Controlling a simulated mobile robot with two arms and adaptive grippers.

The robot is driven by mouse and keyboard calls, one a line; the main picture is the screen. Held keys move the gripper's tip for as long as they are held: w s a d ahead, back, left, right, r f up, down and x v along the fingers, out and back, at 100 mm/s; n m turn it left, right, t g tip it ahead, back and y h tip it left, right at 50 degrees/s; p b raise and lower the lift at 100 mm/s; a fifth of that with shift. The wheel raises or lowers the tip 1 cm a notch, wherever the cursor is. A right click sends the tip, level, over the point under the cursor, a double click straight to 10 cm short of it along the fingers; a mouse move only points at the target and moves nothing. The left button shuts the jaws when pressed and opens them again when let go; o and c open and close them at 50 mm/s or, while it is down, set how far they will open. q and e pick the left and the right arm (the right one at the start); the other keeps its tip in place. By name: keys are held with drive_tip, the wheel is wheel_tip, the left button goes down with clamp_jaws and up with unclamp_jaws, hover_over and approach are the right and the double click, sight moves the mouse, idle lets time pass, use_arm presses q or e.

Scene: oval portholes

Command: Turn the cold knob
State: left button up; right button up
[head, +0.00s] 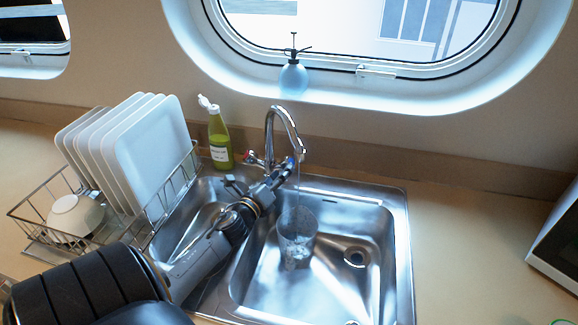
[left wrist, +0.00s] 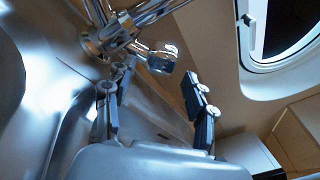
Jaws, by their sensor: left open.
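The chrome faucet (head: 272,130) stands at the back of the sink. Its cold knob, with a blue mark (head: 291,162), is on the right side, and the hot knob with a red mark (head: 250,155) is on the left. My left gripper (head: 277,175) reaches across the sink and is open close to the cold knob, partly hiding the faucet base. In the left wrist view, a chrome knob (left wrist: 161,58) shows just ahead of the fingertips and between them; contact cannot be told. My right gripper is not in view.
A clear glass (head: 297,238) stands in the right basin under the spout, with a faint water-like streak above it. A green bottle (head: 219,140) stands left of the faucet. A dish rack (head: 150,228) with white plates (head: 150,150) and a bowl (head: 76,215) is at left.

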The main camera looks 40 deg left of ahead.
use_arm(q)
drive_tip(key=x, duration=0.5)
drive_tip(key=shift+w+b, duration=0.15)
drive_tip(key=shift+b, duration=0.2)
